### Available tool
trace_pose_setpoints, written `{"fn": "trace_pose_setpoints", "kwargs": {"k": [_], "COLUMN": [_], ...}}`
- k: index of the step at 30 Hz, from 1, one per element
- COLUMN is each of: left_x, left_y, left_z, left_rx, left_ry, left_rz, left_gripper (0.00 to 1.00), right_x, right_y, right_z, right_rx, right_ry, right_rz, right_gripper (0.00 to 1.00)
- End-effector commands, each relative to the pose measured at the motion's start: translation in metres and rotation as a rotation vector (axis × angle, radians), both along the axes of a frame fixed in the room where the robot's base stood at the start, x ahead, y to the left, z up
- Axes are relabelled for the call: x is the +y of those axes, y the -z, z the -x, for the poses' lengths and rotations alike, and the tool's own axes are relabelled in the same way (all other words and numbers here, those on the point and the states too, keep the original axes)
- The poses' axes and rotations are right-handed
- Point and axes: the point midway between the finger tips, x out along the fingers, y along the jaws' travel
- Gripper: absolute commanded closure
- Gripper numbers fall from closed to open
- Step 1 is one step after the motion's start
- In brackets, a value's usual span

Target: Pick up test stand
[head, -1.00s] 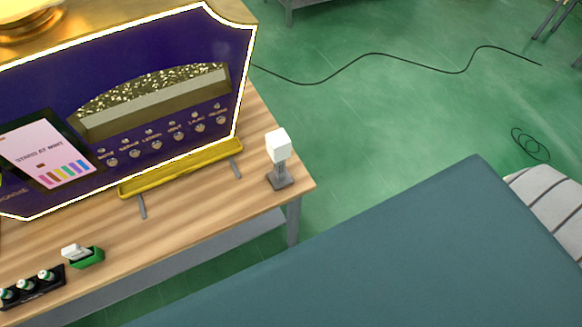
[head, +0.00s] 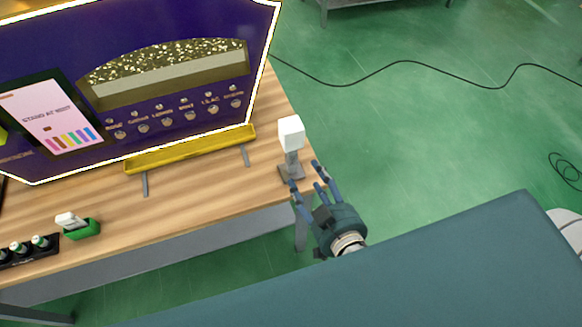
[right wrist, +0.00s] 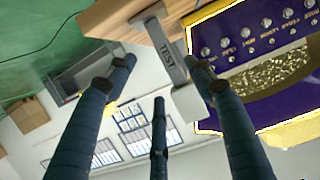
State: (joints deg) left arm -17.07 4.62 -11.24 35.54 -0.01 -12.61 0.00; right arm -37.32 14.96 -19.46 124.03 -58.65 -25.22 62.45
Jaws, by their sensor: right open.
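The test stand (head: 291,135) is a grey post on a dark foot with a white block on top. It stands upright near the right end of the wooden table. In the right wrist view the grey post with the word TEST (right wrist: 167,52) shows between my finger tips. My right gripper (head: 309,180) is open and empty, with its fingers just in front of and around the lower part of the stand, not closed on it. My left gripper is not in view.
The purple vending panel (head: 190,75) with a yellow tray (head: 190,150) stands left of the stand. A green holder (head: 82,229) and a black rack of bottles (head: 30,250) are at the table's front left. Green floor with a cable lies to the right.

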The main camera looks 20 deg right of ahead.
Motion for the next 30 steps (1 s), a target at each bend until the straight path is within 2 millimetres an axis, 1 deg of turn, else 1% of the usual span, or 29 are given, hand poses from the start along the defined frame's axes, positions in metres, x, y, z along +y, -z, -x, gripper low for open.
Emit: {"fn": "trace_pose_setpoints", "kwargs": {"k": [1,4,9,17,21,24,27,30], "left_x": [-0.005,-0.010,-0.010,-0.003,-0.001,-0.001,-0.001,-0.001], "left_y": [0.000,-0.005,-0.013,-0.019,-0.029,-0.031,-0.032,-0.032], "left_z": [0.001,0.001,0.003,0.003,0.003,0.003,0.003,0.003], "left_rx": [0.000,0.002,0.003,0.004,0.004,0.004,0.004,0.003], "left_ry": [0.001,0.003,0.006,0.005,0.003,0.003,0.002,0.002], "left_rz": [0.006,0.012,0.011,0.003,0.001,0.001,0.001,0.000], "left_gripper": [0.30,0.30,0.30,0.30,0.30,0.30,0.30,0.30], "right_x": [0.000,0.001,0.002,0.004,0.009,0.010,0.010,0.010], "right_y": [-0.007,-0.011,-0.002,0.006,0.011,0.017,0.020,0.023], "right_z": [-0.003,-0.015,-0.041,-0.062,-0.083,-0.096,-0.102,-0.104], "right_rx": [-0.014,-0.026,-0.023,-0.021,-0.022,-0.021,-0.020,-0.019], "right_ry": [0.002,0.003,0.002,0.003,0.003,0.003,0.003,0.004], "right_rz": [-0.005,-0.008,-0.008,-0.007,-0.006,-0.007,-0.008,-0.009], "right_gripper": [0.47,0.47,0.47,0.47,0.47,0.47,0.47,0.47]}}
